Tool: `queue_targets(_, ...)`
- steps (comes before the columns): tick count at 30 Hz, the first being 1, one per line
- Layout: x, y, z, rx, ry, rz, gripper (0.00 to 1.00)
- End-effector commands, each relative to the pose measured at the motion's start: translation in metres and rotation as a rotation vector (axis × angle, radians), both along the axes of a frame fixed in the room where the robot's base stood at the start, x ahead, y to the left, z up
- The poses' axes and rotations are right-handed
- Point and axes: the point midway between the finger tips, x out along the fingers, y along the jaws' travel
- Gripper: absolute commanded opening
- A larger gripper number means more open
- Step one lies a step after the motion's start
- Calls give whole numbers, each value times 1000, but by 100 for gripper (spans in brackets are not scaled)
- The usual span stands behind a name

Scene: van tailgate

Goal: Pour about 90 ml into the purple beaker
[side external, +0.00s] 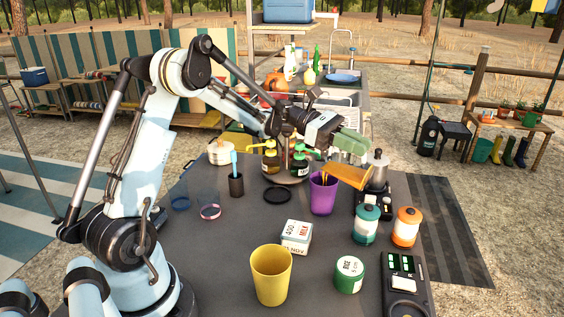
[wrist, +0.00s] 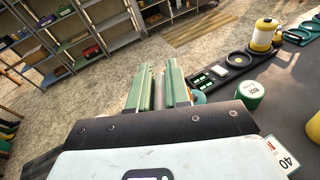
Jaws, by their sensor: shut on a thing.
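The purple beaker (side external: 322,198) stands upright on the dark table, right of the middle in the side view. My gripper (side external: 352,145) is above and to its right, shut on an amber vessel (side external: 350,176). The vessel is tilted strongly, with its lower end to the left over the beaker's mouth. Amber liquid seems to show at that end; the level inside the beaker is hidden.
A metal pot (side external: 377,168) stands close right of the vessel. Pump bottles (side external: 300,160) are behind left. Clear table lies left of the carton.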

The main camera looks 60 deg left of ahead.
Motion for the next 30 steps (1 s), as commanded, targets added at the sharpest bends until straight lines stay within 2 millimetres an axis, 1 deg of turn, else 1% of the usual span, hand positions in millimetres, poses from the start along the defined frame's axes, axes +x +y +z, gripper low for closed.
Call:
queue_targets(4, 0, -1, 1, -2, -1, 0, 0)
queue_targets(5, 2, -6, 2, 17, 9, -3, 0)
queue_targets(8, 12, -33, 7, 151, 65, -11, 0)
queue_targets(9, 13, -34, 7, 202, 90, -6, 0)
queue_targets(12, 16, -37, 5, 272, 123, -1, 0)
queue_targets(17, 17, -39, 2, 298, 134, -3, 0)
queue_targets(23, 21, -49, -11, 422, 183, -9, 0)
queue_targets(30, 26, -60, -11, 586, 251, -15, 0)
